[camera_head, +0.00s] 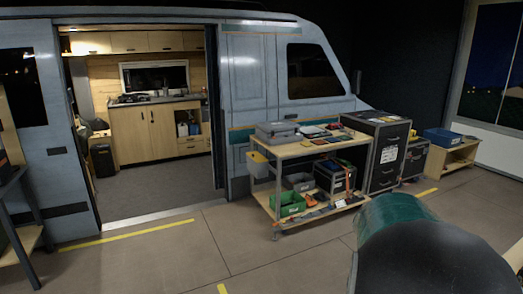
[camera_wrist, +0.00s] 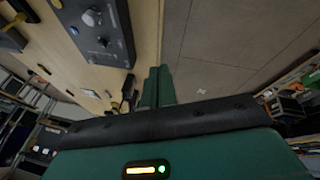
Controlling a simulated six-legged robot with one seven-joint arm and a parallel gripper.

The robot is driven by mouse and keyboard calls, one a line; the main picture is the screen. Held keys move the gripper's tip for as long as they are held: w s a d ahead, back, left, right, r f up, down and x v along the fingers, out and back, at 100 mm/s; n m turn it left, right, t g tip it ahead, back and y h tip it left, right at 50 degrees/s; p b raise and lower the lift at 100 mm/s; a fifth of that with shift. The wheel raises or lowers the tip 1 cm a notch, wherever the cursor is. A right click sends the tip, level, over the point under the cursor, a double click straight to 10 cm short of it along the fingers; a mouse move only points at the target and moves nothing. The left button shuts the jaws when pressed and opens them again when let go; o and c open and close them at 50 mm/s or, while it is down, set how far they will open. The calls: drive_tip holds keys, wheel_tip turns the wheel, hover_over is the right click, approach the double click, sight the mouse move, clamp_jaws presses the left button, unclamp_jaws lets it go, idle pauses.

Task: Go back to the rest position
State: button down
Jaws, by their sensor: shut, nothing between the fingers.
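My gripper (camera_wrist: 155,86) shows in the wrist view as two green fingers side by side, shut with nothing between them. It is beside the edge of a light wooden surface, with the grey tiled floor beyond it on the right. In the head view a green and dark part of my own arm fills the lower right, and the fingertips cannot be made out there.
A wooden worktop (camera_wrist: 75,70) with a dark control box (camera_wrist: 100,30) lies close left of my gripper. A loaded wooden cart (camera_head: 290,150) and a black case (camera_head: 388,150) stand beside the van (camera_head: 250,85). The floor (camera_head: 150,262) in front is clear.

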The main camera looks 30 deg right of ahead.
drive_tip(key=w+a+r+n+t, duration=0.35)
drive_tip(key=w+a, duration=0.25)
drive_tip(key=a, duration=0.4)
drive_tip(key=a+r+n+t+y, duration=0.1)
drive_tip(key=a+n, duration=0.3)
drive_tip(key=a, duration=0.5)
drive_tip(key=a+r+n+t+y, duration=0.1)
drive_tip(key=a+r+n+t, duration=0.1)
drive_tip(key=a, duration=0.8)
drive_tip(key=s+a+r+n+t+y, duration=0.1)
drive_tip(key=a+r+n+y, duration=0.1)
drive_tip(key=a+n, duration=0.4)
drive_tip(key=a+r, duration=0.1)
drive_tip(key=a, duration=0.2)
drive_tip(key=shift+a, duration=0.4)
